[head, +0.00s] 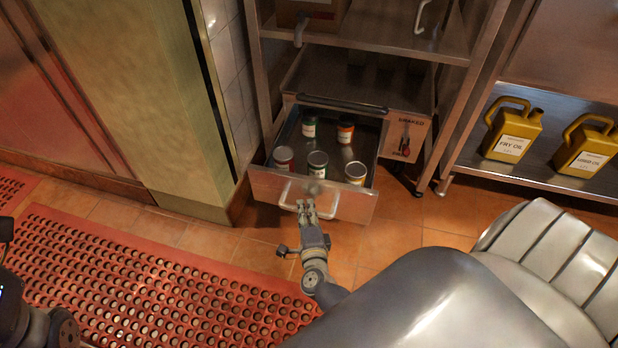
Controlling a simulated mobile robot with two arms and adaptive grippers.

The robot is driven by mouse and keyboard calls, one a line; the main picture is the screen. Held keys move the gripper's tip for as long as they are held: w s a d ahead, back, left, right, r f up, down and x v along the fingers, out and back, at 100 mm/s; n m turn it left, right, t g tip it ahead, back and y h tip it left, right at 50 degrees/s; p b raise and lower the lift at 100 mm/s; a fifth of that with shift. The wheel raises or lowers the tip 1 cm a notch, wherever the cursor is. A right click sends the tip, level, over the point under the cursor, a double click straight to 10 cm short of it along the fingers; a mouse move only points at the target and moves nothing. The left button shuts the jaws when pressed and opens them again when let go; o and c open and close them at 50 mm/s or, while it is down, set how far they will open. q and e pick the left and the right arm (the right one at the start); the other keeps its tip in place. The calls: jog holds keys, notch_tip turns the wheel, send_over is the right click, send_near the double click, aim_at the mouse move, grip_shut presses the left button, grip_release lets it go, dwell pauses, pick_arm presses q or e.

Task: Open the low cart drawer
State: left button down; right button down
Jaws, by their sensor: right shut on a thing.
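The low cart drawer (261,184) is pulled out of the steel cart, and its inside shows from above. The drawer front has a pale bar handle (333,203). My right gripper (307,207) is at the handle's middle, shut on it. At the left edge a dark part of my left arm shows, but its gripper is out of view.
Yellow oil jugs (512,134) stand on a low steel shelf (470,155) at right. A beige pillar (150,90) stands close left of the drawer. A red perforated mat (150,275) covers the floor at left. Bare tiles lie right of the drawer.

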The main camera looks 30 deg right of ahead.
jog(key=shift+s+a, duration=0.35)
jog(key=shift+a, duration=0.15)
jog(key=c, duration=1.6)
grip_release()
jog(key=shift+o, duration=0.2)
